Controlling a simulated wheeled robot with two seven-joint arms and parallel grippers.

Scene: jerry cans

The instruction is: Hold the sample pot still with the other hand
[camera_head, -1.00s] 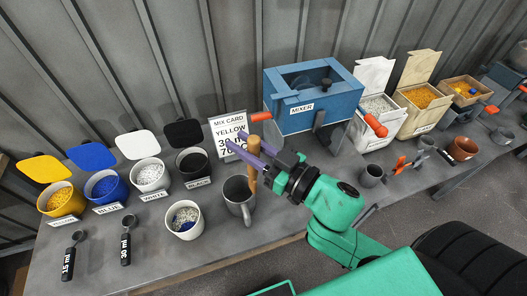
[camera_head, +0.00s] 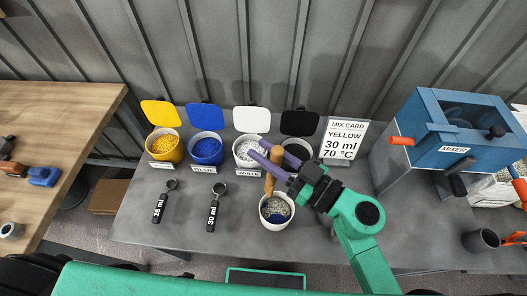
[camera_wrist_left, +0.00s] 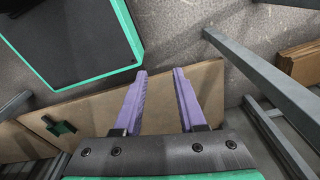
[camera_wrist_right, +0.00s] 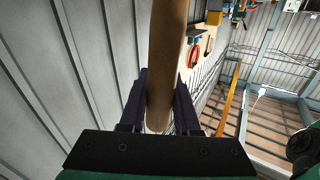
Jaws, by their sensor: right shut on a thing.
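The sample pot, a small white pot (camera_head: 277,224) with blue and pale grains in it, stands on the grey bench in the head view. My right gripper (camera_head: 266,154) is shut on a wooden stick (camera_head: 269,184), which is upright at the pot's far-left rim. I cannot tell whether its lower end is inside the pot. The stick also fills the middle of the right wrist view (camera_wrist_right: 166,50). My left gripper (camera_wrist_left: 160,72) is open and empty in the left wrist view, above the floor and a brown board. The left gripper is not in the head view.
Lidded tubs of yellow (camera_head: 164,146), blue (camera_head: 206,150) and white (camera_head: 248,152) grains stand behind the pot. Two black scoops (camera_head: 212,208) lie to the left. The mix card (camera_head: 343,145) and blue mixer (camera_head: 455,135) stand right. A wooden table (camera_head: 60,120) is at far left.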

